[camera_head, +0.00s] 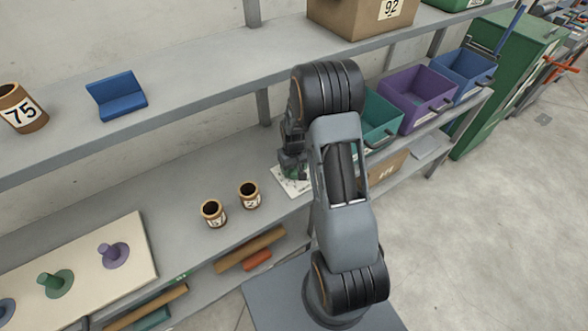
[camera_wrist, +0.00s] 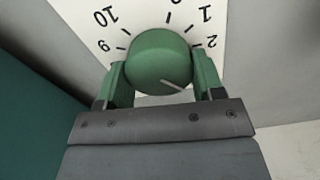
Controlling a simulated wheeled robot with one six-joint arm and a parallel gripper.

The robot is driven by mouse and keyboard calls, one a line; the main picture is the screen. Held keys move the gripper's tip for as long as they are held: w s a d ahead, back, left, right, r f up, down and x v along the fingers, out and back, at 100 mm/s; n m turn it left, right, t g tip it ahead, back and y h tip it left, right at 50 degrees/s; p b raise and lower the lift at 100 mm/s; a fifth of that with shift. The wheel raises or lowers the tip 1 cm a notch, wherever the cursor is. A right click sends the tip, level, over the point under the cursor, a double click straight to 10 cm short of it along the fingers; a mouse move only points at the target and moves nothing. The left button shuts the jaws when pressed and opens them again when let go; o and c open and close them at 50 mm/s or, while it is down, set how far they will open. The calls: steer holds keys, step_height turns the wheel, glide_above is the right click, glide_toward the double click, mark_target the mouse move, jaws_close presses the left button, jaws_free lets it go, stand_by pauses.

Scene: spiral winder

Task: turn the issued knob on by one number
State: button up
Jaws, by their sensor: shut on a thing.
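A round green knob (camera_wrist: 158,58) with a short pale line near its lower right edge sits on a white dial plate (camera_wrist: 85,15) in the wrist view. The numbers 9, 10, 1 and 2 read upside down around it; a top mark is cut off. My gripper (camera_wrist: 160,68) has one green finger on each side of the knob, shut on it. The number the pale line faces is hidden by the right finger and gripper body. In the head view the plate (camera_head: 291,189) lies on the lower shelf under my gripper (camera_head: 294,170), and my arm hides much of it.
Two numbered brown cups (camera_head: 213,212) stand left of the plate. A teal bin (camera_head: 380,128), a purple bin (camera_head: 420,100) and a blue bin (camera_head: 465,72) stand to the right. A pegged board (camera_head: 140,235) is at lower left. The upper shelf (camera_head: 190,85) runs behind my arm.

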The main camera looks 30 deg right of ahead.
steer(key=shift+m, duration=0.6)
steer(key=o, duration=0.9)
step_height(320, 180, up, 12)
steer(key=shift+b, duration=0.55)
